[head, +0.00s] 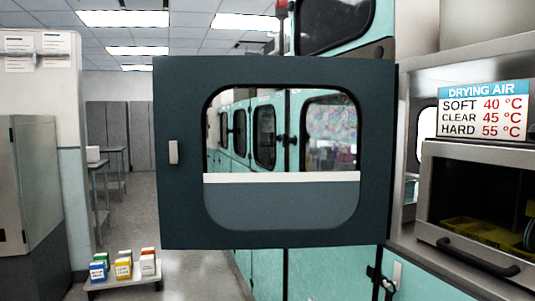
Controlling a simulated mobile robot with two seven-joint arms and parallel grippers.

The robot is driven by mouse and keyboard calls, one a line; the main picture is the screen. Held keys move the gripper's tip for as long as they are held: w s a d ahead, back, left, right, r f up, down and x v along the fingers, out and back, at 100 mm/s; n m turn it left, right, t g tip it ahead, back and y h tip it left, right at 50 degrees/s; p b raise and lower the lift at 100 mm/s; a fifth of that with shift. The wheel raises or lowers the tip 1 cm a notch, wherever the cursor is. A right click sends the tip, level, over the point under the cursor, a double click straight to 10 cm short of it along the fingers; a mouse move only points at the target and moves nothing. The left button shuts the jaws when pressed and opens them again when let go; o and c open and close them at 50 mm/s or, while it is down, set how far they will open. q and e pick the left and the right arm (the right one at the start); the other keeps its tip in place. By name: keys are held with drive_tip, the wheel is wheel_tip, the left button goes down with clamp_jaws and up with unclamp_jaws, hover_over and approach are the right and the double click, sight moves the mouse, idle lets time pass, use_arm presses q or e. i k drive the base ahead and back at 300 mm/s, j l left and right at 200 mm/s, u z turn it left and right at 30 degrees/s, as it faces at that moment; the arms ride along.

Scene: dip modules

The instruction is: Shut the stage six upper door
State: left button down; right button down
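A dark teal door (180,210) with a rounded window stands swung open in the middle of the head view, facing me. A small pale handle (173,152) sits on its left side. Its right edge lies beside the machine's frame, where the hinge side appears to be. Through the window I see a row of light teal machine cabinets (241,130) with dark-framed windows. I cannot read a stage number on the door. Neither of my grippers shows in this view.
A low cart (125,283) with several coloured boxes stands on the floor at lower left. A drying air sign (484,112) sits above an open-fronted steel compartment (430,190) with a dark handle at right. A grey cabinet (40,150) stands at far left. The aisle floor (195,275) looks clear.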

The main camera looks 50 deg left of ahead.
sight(199, 210)
drive_tip(key=k+j+z, duration=0.1)
drive_tip(key=j, duration=0.3)
drive_tip(key=k+j+z, duration=0.1)
drive_tip(key=j, duration=0.25)
drive_tip(key=k+j+z, duration=0.1)
drive_tip(key=j, duration=0.25)
drive_tip(key=k+j+z, duration=0.1)
drive_tip(key=k+j, duration=0.15)
drive_tip(key=k+j+z, duration=0.15)
drive_tip(key=j, duration=0.25)
drive_tip(key=j+z, duration=0.15)
drive_tip(key=j, duration=0.25)
drive_tip(key=k+j+z, duration=0.15)
drive_tip(key=j, duration=0.25)
drive_tip(key=k+j+z, duration=0.15)
drive_tip(key=j, duration=0.2)
drive_tip(key=j+z, duration=0.15)
drive_tip(key=j, duration=0.25)
drive_tip(key=k+j+z, duration=0.1)
drive_tip(key=j, duration=0.25)
drive_tip(key=i+j+z, duration=0.1)
drive_tip(key=j, duration=0.3)
drive_tip(key=i+j+z, duration=0.1)
drive_tip(key=j, duration=0.35)
drive_tip(key=j+z, duration=0.1)
drive_tip(key=j, duration=0.3)
drive_tip(key=j+z, duration=0.1)
drive_tip(key=j, duration=0.4)
drive_tip(key=k, duration=0.05)
